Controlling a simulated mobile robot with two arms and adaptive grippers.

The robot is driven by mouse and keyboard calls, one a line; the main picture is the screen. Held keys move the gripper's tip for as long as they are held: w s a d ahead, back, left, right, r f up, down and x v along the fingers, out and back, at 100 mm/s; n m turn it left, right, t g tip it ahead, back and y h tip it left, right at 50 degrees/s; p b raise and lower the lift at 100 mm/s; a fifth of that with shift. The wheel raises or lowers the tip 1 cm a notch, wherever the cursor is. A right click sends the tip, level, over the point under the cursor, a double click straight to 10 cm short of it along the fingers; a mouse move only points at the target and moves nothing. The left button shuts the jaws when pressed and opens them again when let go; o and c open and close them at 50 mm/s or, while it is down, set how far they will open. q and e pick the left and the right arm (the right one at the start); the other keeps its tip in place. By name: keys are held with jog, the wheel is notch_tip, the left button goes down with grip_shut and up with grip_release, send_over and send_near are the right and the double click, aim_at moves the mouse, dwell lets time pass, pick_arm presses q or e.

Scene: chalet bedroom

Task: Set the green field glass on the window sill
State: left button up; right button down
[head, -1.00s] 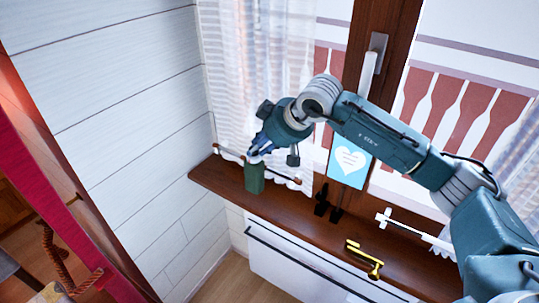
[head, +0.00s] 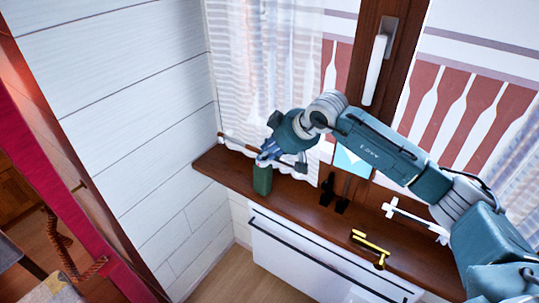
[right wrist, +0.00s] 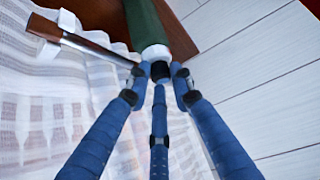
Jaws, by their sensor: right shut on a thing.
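The green field glass (head: 262,181) is upright in the head view, over the left part of the brown window sill (head: 222,170), close to its front edge in the picture. I cannot tell whether its base touches the sill. My right gripper (head: 268,156) is shut on its top end from above. In the right wrist view, the blue fingers close around the black tip and white ring of the field glass (right wrist: 143,22). Its far end is cut off by the picture's top, with the sill (right wrist: 205,20) behind. My left gripper is not in view.
A rod with a brown end (head: 236,146) lies behind the field glass by the lace curtain (head: 260,75). To the right are a black thing (head: 342,203), a light-blue heart picture (head: 352,163), a gold key-like thing (head: 370,245) and a white cross-shaped thing (head: 410,215).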

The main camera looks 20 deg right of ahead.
jog(key=shift+r, duration=0.15)
jog(key=c, duration=1.8)
grip_release()
jog(key=shift+w+d+f, duration=0.1)
jog(key=shift+f, duration=0.1)
jog(key=shift+c, duration=0.2)
jog(key=o, duration=0.4)
jog(key=shift+c, duration=0.2)
jog(key=shift+r, duration=0.2)
jog(key=b+v, duration=0.2)
jog(key=v, duration=1)
jog(key=shift+f, duration=0.15)
